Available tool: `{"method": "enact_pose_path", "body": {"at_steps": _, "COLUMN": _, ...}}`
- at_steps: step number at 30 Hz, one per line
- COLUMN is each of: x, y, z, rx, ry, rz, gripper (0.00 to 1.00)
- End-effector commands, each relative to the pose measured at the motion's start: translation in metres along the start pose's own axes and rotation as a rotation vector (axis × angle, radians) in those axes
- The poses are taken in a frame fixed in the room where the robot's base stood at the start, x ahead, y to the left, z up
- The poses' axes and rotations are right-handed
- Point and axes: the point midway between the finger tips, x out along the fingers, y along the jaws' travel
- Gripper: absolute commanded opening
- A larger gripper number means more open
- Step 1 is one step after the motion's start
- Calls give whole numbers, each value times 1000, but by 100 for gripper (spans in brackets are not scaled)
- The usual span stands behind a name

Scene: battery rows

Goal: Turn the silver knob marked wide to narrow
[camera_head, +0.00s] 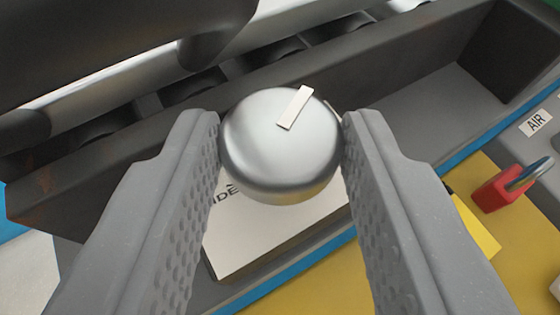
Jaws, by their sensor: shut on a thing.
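The silver knob (268,155) is a round, shiny metal cap with a pale pointer strip (295,107) on its upper right. The strip points up and slightly right in the picture. My gripper (281,150) is shut on the knob, with one grey finger touching each side. Below the knob is a white label plate (265,240). Dark letters ending in "DE" show at its left, partly hidden by the left finger. The rest of the lettering is hidden behind the knob and fingers.
A dark tray-like housing (440,75) runs behind the knob. Dark bars and pipes cross the upper left. At right, a red piece with a blue-grey ring (495,190) sits on the yellow surface, near an "AIR" label (535,123). A blue stripe edges the housing.

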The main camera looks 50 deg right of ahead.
Motion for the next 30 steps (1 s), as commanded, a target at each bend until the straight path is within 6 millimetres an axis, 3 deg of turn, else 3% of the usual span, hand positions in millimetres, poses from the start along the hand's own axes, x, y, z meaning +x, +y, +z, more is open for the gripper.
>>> {"method": "enact_pose_path", "body": {"at_steps": 7, "x": -1, "y": -2, "z": -2, "rx": 1, "ry": 2, "rz": -5, "gripper": 12}}
{"method": "enact_pose_path", "body": {"at_steps": 8, "x": -1, "y": -2, "z": -2, "rx": 1, "ry": 2, "rz": -5, "gripper": 40}}
{"method": "enact_pose_path", "body": {"at_steps": 9, "x": -1, "y": -2, "z": -2, "rx": 1, "ry": 2, "rz": -5, "gripper": 51}}
{"method": "enact_pose_path", "body": {"at_steps": 10, "x": -1, "y": -2, "z": -1, "rx": 1, "ry": 2, "rz": -5, "gripper": 54}}
{"method": "enact_pose_path", "body": {"at_steps": 30, "x": 0, "y": 0, "z": 0, "rx": -2, "ry": 0, "rz": -4, "gripper": 54}}
